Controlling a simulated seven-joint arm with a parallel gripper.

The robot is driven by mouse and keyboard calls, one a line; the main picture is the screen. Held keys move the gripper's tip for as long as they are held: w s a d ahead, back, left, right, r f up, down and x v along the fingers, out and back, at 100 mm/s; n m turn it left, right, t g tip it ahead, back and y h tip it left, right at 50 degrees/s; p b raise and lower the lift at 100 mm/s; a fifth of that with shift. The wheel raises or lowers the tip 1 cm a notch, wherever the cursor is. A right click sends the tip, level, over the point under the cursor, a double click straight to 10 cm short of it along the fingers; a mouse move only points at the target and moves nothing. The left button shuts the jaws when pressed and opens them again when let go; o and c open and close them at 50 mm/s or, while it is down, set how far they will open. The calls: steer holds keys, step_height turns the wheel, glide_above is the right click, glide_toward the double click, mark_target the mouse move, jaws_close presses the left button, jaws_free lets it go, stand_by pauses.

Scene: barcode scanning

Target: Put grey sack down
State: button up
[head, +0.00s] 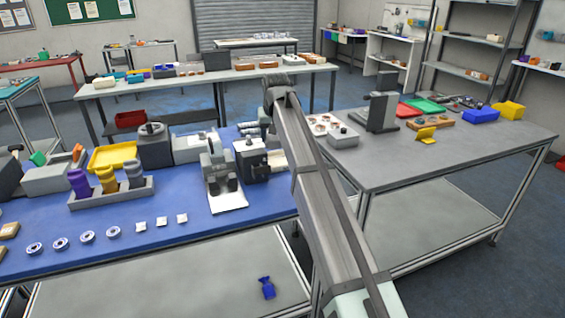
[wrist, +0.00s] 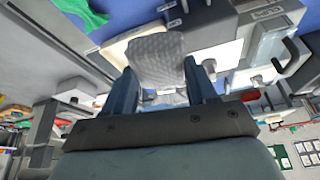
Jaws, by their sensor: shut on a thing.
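The grey sack (wrist: 157,52), pale with a quilted pattern, shows at the fingertips in the wrist view. My gripper (wrist: 159,70) is shut on it, one dark finger on each side. The sack is above the work area near the blue table surface (wrist: 78,13); I cannot tell whether it touches anything below. In the head view my arm runs up from the lower right to the back edge of the blue table (head: 105,245). The fingers and the held sack are hidden there by the arm.
A grey tray (head: 112,199) holds purple, yellow and dark grey upright items. Dark machines (head: 250,160) stand just left of my arm. Rings and small white blocks lie along the blue table's front. A grey table (head: 440,155) with bins and a stand is at right.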

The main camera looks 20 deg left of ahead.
steer(key=w+d+f, duration=0.2)
steer(key=w+d, duration=0.1)
steer(key=w, duration=0.4)
steer(key=w+d+f, duration=0.3)
steer(key=w, duration=0.4)
steer(key=w+a+n+g+y, duration=0.2)
steer(key=a+n+g, duration=0.3)
steer(key=n, duration=1.1)
steer(key=shift+s+f, duration=0.15)
steer(key=shift+f, duration=2.2)
steer(key=shift+s+f, duration=0.1)
steer(key=shift+f, duration=2.2)
steer(key=shift+f, duration=0.1)
steer(key=o, duration=1)
